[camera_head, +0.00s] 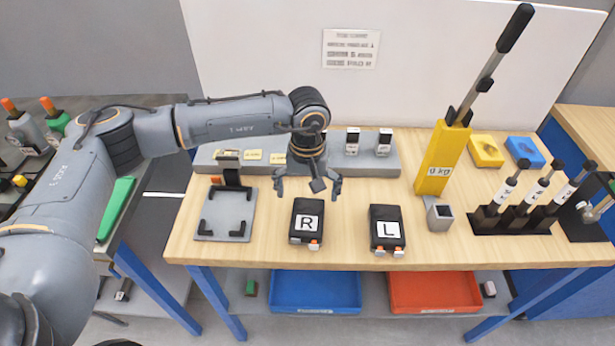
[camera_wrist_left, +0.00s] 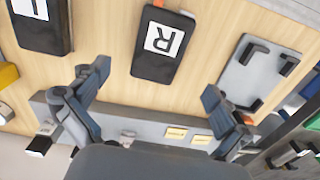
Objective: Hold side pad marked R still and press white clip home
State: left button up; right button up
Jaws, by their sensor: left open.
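The side pad marked R (camera_head: 306,222) is a black block with a white label, lying flat near the table's front edge. Small white and orange parts (camera_head: 314,243) show at its front end; I cannot tell whether one is the white clip or how it is seated. The pad also shows in the left wrist view (camera_wrist_left: 153,68). My left gripper (camera_head: 308,188) is open and empty, pointing down behind the pad and apart from it. My right gripper is not in view.
The pad marked L (camera_head: 386,228) lies right of R. A grey corner fixture (camera_head: 226,215) is at left, a grey rail (camera_head: 382,165) with small white-and-black pieces behind. A yellow lever block (camera_head: 440,160) stands right. Blue (camera_head: 315,292) and red (camera_head: 435,292) bins sit below.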

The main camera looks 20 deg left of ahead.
aim_at(307, 216)
pick_arm(q)
notch_tip(307, 216, down, 9)
jog(key=shift+p, duration=1.15)
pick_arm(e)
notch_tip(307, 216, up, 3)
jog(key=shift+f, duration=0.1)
pick_arm(q)
jog(key=shift+c, duration=0.2)
jog(key=c, duration=1.5)
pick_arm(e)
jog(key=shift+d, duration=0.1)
pick_arm(q)
jog(key=shift+o, duration=0.2)
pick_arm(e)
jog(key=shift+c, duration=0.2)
